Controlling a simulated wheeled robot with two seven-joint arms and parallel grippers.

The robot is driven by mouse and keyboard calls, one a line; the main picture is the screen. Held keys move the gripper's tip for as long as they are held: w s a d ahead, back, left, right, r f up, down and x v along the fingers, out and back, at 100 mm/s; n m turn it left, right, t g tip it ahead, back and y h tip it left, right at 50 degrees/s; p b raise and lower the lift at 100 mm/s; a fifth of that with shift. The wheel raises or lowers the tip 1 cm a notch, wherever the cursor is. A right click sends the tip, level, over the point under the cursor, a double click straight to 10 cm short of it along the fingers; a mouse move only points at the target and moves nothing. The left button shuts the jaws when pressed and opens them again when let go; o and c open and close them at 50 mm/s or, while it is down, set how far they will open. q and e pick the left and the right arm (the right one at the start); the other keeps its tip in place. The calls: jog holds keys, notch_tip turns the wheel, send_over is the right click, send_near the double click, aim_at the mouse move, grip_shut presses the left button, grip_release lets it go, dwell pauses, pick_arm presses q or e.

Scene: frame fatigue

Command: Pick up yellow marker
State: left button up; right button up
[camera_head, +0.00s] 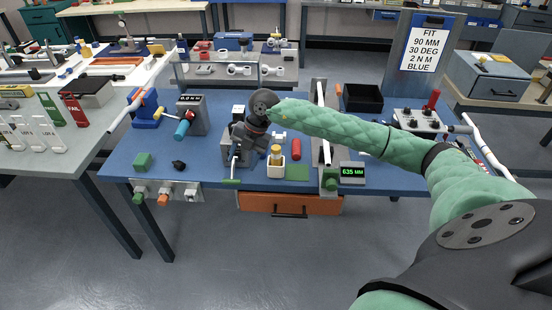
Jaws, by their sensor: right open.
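A small yellow upright piece, which looks like the yellow marker (276,152), stands in a white square holder (276,170) near the front edge of the blue table. My right arm reaches in from the right, and its wrist bends down just behind and left of the holder. My right gripper (262,145) is open, pointing down, close to the left of the yellow piece. Its fingertips are small and dark here, so I cannot tell whether they touch it. My left gripper is not in view.
A red cylinder (296,149) and a green pad (297,173) are right of the holder.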

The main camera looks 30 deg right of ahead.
aim_at(276, 154)
jog(key=d+h, duration=0.1)
jog(key=d, duration=0.3)
jog(key=w+d+r+m+h, duration=0.1)
jog(key=d+h, duration=0.1)
jog(key=d, duration=0.2)
jog(key=d+r+m+h, duration=0.1)
jog(key=d, duration=0.3)
jog(key=shift+w+r+g+h, duration=0.15)
jog(key=shift+g+h, duration=0.15)
jog(key=shift+f, duration=0.25)
jog(key=shift+d+f+p, duration=0.1)
jog(key=shift+f+p, duration=0.4)
jog(key=shift+f, duration=0.15)
jog(key=f+p, duration=0.2)
jog(key=f, duration=0.2)
jog(key=shift+s+d+f+p, duration=0.15)
jog(key=shift+s+p, duration=0.1)
jog(key=shift+p, duration=0.15)
jog(key=shift+f, duration=0.75)
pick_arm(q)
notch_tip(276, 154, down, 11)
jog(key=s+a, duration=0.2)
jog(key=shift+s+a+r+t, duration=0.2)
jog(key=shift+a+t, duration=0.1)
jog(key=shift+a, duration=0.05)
pick_arm(e)
jog(key=shift+c, duration=0.4)
jog(key=c, duration=1)
